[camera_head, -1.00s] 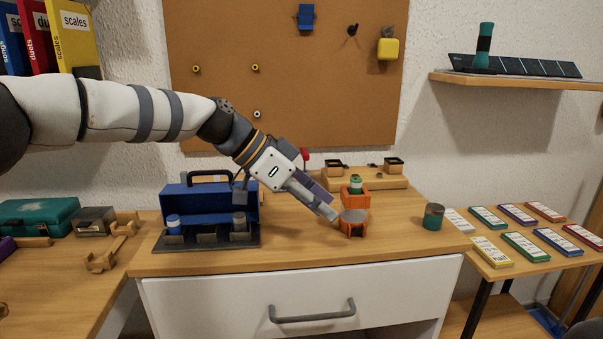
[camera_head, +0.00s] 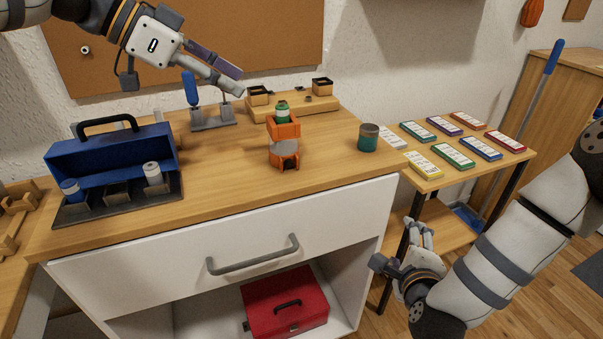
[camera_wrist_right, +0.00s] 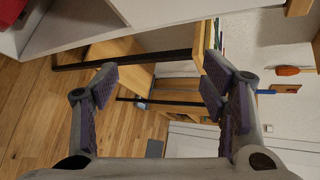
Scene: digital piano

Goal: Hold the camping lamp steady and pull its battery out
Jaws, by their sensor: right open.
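The camping lamp (camera_head: 284,152) has an orange frame and a pale clear body. My right gripper (camera_head: 421,229) is open and empty, low in front of the cabinet's right side. In the right wrist view its fingers (camera_wrist_right: 160,75) are wide apart, and the lamp is not in that view.
A blue toolbox (camera_head: 112,160) and a dark tray with cylinders are left of the lamp. A wooden block with dark square holders (camera_head: 320,100) is behind it. A dark green canister (camera_head: 368,138) stands to its right. A side table (camera_head: 425,185) holds several coloured cases.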

